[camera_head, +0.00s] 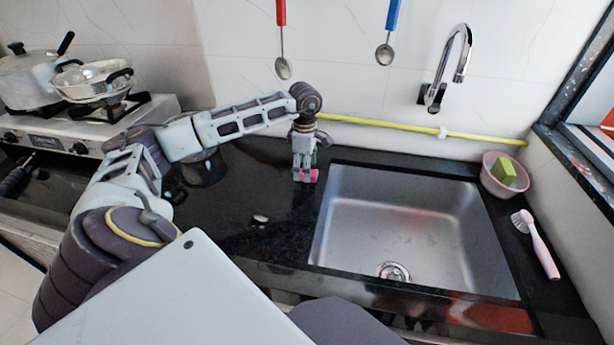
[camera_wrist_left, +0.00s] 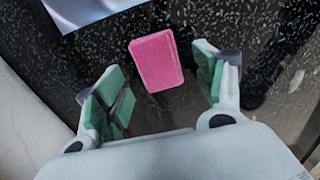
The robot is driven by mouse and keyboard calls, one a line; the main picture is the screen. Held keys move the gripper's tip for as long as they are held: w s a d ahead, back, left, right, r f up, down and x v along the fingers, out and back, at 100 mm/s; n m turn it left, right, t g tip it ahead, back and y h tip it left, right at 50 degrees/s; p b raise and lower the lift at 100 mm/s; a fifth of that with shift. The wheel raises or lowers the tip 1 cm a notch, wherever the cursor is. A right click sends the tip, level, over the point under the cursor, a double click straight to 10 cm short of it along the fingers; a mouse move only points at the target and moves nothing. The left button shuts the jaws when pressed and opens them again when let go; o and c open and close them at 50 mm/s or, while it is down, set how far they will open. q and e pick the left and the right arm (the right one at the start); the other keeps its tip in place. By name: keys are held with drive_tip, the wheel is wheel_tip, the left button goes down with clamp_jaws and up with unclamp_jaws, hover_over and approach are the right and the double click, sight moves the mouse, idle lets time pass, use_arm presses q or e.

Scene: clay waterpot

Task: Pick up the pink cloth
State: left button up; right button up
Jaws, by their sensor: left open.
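The pink cloth (camera_wrist_left: 156,60) looks like a small, flat-faced block on the black speckled counter in the left wrist view. In the head view, part of the pink cloth (camera_head: 314,176) shows beside my left gripper (camera_head: 303,175), just left of the sink's back left corner. My left gripper (camera_wrist_left: 161,88) is open, with one green-padded finger to each side of the cloth. The cloth lies between and slightly beyond the fingertips, and no finger visibly touches it. My right gripper is not in view.
A metal sink (camera_head: 333,215) is right of the gripper. A pink bowl (camera_head: 491,184) with a green sponge (camera_head: 504,170) and a pink brush (camera_head: 540,246) are further right. A yellow pipe (camera_head: 400,127) runs along the wall behind. A stove (camera_head: 90,135) with pots is at left.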

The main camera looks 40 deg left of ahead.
use_arm(q)
drive_tip(key=shift+f, duration=0.8)
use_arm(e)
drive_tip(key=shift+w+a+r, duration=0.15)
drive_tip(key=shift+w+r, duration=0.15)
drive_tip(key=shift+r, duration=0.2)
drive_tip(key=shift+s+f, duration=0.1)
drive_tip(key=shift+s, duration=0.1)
use_arm(q)
drive_tip(key=c, duration=0.9)
drive_tip(key=shift+r, duration=0.1)
